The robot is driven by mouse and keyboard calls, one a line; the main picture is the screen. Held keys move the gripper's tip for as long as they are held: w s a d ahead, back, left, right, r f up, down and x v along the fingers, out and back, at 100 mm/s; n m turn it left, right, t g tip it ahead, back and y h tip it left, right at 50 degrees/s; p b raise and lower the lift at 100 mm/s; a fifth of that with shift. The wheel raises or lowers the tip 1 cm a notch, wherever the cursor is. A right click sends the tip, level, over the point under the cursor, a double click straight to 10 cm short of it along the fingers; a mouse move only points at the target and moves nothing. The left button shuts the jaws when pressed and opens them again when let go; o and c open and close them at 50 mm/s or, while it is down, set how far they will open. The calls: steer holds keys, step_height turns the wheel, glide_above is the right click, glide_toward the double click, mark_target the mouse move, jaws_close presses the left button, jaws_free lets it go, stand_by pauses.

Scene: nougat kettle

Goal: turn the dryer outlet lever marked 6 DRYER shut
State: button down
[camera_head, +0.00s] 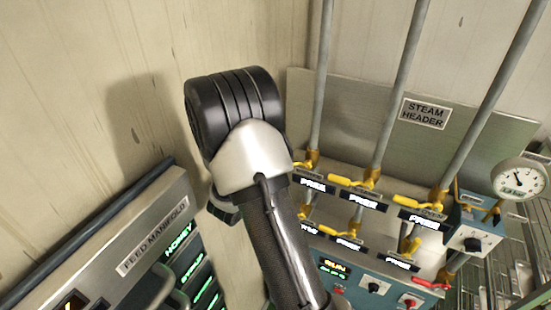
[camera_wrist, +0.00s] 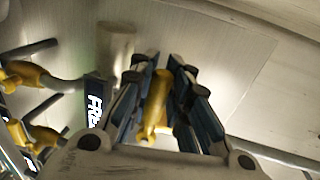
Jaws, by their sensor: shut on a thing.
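In the wrist view my gripper (camera_wrist: 165,72) has its blue-and-black fingers on either side of a yellow lever (camera_wrist: 155,108). They are shut on it. The lever points toward the camera, with a lit label reading "FR…" (camera_wrist: 95,108) at its left. I cannot read a "6 DRYER" mark in either view, so I cannot tell whether this is the dryer lever. In the head view my arm hides the gripper and the held lever. Several yellow levers (camera_head: 415,203) on grey pipes show there, with lit labels that seem to read "FREE".
A "STEAM HEADER" plate (camera_head: 425,113) backs the pipes. A "FEED MANIFOLD" panel (camera_head: 153,238) stands at lower left. A gauge (camera_head: 518,179), a red lever (camera_head: 430,283) and a control box with a "RUN" display (camera_head: 334,267) are at right and below. Other yellow levers (camera_wrist: 25,74) are close at left.

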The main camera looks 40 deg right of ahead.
steer(key=c, duration=1.5)
jaws_free()
steer(key=shift+s+a, duration=0.1)
steer(key=shift+a, duration=0.1)
steer(key=shift+d, duration=0.1)
step_height(320, 180, up, 10)
steer(key=shift+f, duration=0.1)
steer(key=p+v, duration=0.1)
steer(key=v, duration=0.4)
steer(key=s+v, duration=0.1)
steer(key=v, duration=0.3)
steer(key=s+f+p+v, duration=0.1)
steer(key=v, duration=0.4)
steer(key=shift+s+p, duration=0.15)
steer(key=shift+p, duration=0.2)
